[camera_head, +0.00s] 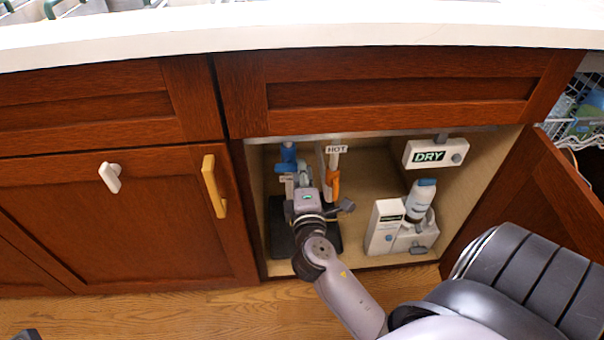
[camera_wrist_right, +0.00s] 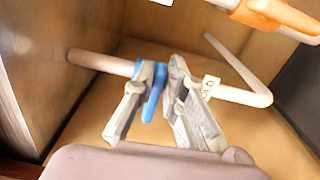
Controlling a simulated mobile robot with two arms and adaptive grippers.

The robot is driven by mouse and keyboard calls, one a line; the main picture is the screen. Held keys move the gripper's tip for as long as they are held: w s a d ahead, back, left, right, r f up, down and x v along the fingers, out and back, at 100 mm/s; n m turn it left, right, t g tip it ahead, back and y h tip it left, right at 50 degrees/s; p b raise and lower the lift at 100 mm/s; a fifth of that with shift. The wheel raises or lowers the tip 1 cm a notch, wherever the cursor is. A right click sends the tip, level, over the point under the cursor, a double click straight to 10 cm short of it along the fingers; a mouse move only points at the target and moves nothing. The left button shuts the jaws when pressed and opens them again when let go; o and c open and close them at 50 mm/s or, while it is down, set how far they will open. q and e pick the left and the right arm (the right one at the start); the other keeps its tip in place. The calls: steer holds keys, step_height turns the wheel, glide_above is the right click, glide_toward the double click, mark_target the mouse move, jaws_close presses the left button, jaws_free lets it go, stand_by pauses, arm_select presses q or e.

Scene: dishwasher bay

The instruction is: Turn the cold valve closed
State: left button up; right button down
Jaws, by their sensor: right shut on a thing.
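The cold valve's blue handle (camera_head: 288,158) is on a white pipe at the left inside the open under-sink cabinet. In the right wrist view the blue handle (camera_wrist_right: 153,92) sits between the fingers of my right gripper (camera_wrist_right: 163,70). It appears to lie across the pipe, though the fingers hide part of it. My right gripper (camera_head: 304,172) reaches into the cabinet and is shut on the handle.
The orange hot valve handle (camera_head: 333,184) is close to the right of the gripper, under a HOT label (camera_head: 336,149). A white dispenser with a bottle (camera_head: 420,200) stands at the cabinet's right. The cabinet door (camera_head: 535,200) is open at the right.

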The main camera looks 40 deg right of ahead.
steer(key=shift+a+r+m, duration=0.1)
steer(key=shift+a+m, duration=0.05)
steer(key=shift+m, duration=0.15)
steer(key=c, duration=1.7)
jaws_free()
steer(key=shift+o, duration=0.5)
steer(key=v, duration=1.2)
